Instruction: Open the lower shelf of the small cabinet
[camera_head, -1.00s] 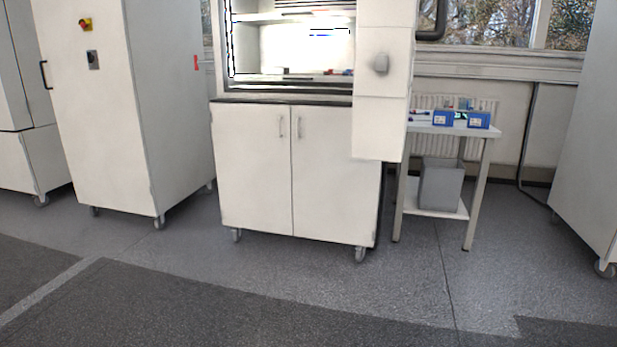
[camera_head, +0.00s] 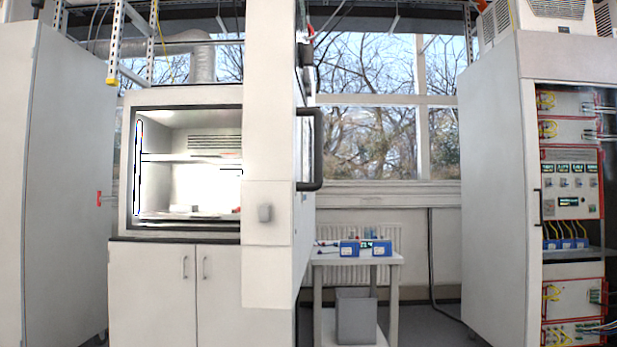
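The small cabinet (camera_head: 150,290) stands left of the middle. Its lower part has two white doors, a left one (camera_head: 155,315) and a right one (camera_head: 218,325), each with a vertical handle near the middle seam. Both lower doors are shut; their bottoms are cut off by the picture's edge. The upper chamber (camera_head: 188,180) is open, lit, and has shelves inside. Its white door (camera_head: 268,150), with a black handle (camera_head: 317,150), stands swung out on the right and overlaps part of the lower right door. Neither of my grippers is in view.
A small white table (camera_head: 395,262) with blue devices on top and a grey bin (camera_head: 356,318) below stands right of the cabinet. A tall white cabinet (camera_head: 65,180) is at the left. An equipment rack (camera_head: 500,190) is at the right.

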